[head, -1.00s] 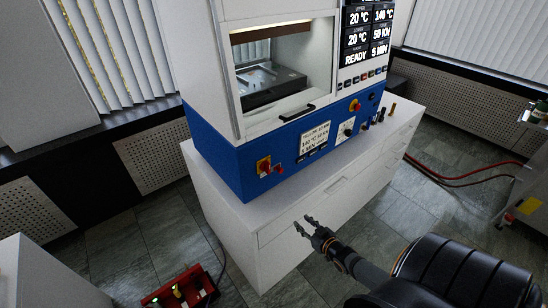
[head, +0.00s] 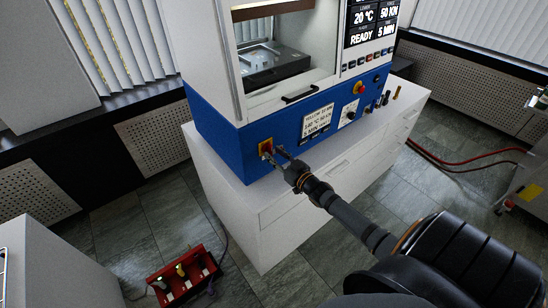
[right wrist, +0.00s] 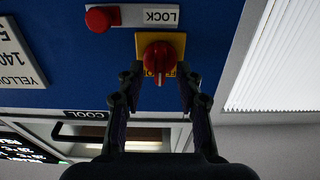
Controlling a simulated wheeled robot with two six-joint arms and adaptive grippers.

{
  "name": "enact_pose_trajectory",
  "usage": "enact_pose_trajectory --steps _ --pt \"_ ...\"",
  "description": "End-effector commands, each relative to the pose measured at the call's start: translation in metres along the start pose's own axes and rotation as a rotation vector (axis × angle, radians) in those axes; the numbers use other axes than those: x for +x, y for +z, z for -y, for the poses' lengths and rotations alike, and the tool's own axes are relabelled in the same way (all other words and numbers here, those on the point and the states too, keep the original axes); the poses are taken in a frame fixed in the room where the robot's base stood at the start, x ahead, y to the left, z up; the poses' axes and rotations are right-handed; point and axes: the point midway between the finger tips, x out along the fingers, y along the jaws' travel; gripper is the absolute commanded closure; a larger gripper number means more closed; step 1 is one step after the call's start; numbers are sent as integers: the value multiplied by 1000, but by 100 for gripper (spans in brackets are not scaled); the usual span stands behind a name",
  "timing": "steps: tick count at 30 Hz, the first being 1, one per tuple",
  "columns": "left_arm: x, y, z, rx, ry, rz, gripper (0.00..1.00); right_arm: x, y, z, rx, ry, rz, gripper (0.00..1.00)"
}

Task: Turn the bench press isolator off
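The isolator is a red rotary knob on a yellow plate at the lower left of the press's blue front. It shows in the head view (head: 265,147) and, upside down, in the right wrist view (right wrist: 158,57), where its grip bar stands vertical. My right gripper (head: 275,157) is at the isolator. In the right wrist view its two fingers (right wrist: 160,76) are apart, one on each side of the knob's lower part, with gaps visible. I cannot tell whether they touch it. My left gripper is not in view.
A red button (right wrist: 101,18) and a LOCK label (right wrist: 161,16) sit close to the isolator. Another red-and-yellow control (head: 359,88) is farther right on the press. The white bench (head: 262,205) stands below. A red box (head: 186,279) lies on the floor at front left.

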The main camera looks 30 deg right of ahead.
Motion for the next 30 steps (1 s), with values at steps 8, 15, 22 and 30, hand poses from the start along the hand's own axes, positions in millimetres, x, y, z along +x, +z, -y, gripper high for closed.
enact_pose_trajectory --steps 8,15,22,30 --pt "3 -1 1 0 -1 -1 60 12 -1 0 1 1 0 64" --pt "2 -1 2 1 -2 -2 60 12 -1 0 1 1 0 74" --pt "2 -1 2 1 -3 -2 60 12 -1 0 0 1 0 100" --pt "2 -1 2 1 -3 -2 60 12 -1 0 -9 1 0 100"
